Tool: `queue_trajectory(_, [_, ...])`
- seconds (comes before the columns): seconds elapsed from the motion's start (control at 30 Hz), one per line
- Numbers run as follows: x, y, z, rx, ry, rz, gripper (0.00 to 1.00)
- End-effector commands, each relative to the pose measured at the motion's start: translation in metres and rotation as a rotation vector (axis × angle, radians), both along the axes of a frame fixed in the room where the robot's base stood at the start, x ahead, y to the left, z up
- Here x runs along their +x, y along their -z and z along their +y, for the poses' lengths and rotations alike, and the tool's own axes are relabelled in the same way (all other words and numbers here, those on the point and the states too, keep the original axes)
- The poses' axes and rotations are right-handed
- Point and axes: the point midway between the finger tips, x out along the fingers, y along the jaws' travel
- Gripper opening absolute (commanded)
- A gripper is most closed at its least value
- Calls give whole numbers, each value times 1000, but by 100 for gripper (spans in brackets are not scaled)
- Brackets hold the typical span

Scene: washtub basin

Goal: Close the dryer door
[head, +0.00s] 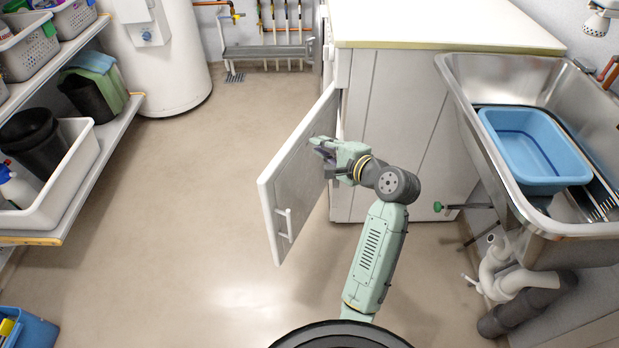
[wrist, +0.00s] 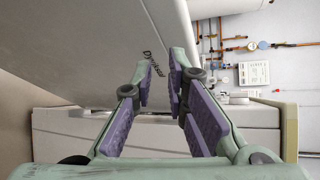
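The dryer door (head: 297,180) is a white panel with a white handle (head: 284,224). It stands swung open, out from the left side of the white dryer cabinet (head: 385,125). My gripper (head: 321,149) is on the right of the panel, between the door and the cabinet. Its fingertips are close to the door's upper part; I cannot tell if they touch it. In the wrist view my gripper (wrist: 163,60) has its purple-padded fingers apart with nothing between them. A pale panel (wrist: 85,40) fills the upper left there, with small dark lettering near the fingertips.
A steel sink (head: 500,75) with a blue basin (head: 537,150) stands on the right, with pipes below. Shelves (head: 105,150) with bins line the left side, and a white tank (head: 160,55) stands behind. The floor (head: 180,220) left of the door is clear.

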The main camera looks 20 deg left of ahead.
Motion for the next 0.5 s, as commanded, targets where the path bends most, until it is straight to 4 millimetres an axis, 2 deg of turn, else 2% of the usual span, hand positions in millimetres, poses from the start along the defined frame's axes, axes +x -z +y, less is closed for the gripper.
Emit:
queue_trajectory(0.03, [-17,19,-19,136,-12,213,9])
queue_trajectory(0.1, [-46,36,-37,325,-49,486,4])
queue_trajectory(0.2, [-85,45,-60,537,-108,785,0])
queue_trajectory(0.33, [-120,45,-82,699,-175,1014,0])
queue_trajectory(0.5, [-134,44,-87,759,-213,1105,0])
